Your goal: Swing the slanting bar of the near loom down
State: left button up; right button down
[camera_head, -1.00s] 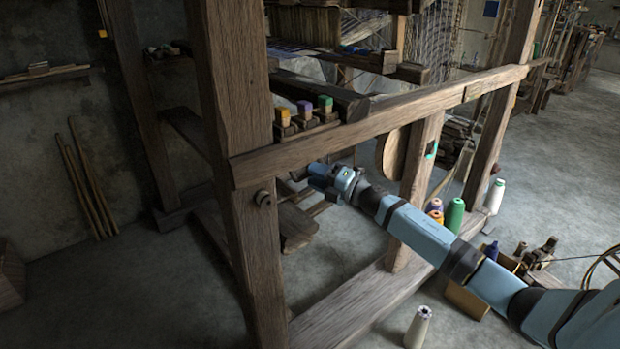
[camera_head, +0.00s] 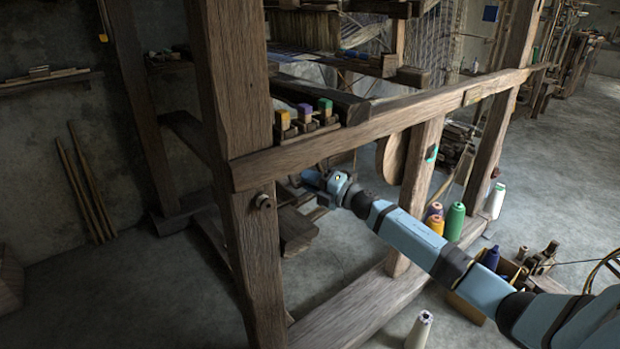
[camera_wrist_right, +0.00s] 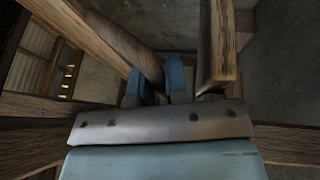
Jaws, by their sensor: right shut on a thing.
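My right gripper (camera_head: 310,178) is inside the near loom's frame, below the long front rail and just right of the thick front post. In the right wrist view, the blue fingers of the gripper (camera_wrist_right: 160,78) are shut on a slanting wooden bar (camera_wrist_right: 122,42), which runs from the upper left down between them. In the head view the held bar is mostly hidden, and I cannot make out its ends. My left gripper is not in view.
The loom's front rail (camera_head: 400,118) passes above my right arm, and the thick post (camera_head: 240,160) stands left of it. Another wooden beam (camera_wrist_right: 217,45) is close right of the fingers. Cones of thread (camera_head: 454,222) and a white cone (camera_head: 419,330) stand near the arm.

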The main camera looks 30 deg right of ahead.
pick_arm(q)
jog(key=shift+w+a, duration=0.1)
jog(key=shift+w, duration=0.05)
pick_arm(e)
jog(key=shift+a+f+m+t, duration=0.2)
jog(key=shift+f+m, duration=0.1)
jog(key=shift+f, duration=0.25)
jog(key=shift+a+f+m+t, duration=0.15)
jog(key=shift+f+m, duration=0.15)
jog(key=shift+f, duration=0.25)
jog(key=c, duration=1.1)
grip_release()
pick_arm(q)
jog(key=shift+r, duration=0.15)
pick_arm(e)
jog(key=shift+s, duration=0.1)
pick_arm(q)
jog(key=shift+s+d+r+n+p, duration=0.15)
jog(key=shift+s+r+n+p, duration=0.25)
jog(key=shift+p, duration=0.5)
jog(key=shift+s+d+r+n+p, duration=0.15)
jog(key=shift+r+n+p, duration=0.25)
jog(key=shift+p, duration=0.45)
pick_arm(e)
jog(key=shift+v, duration=6.85)
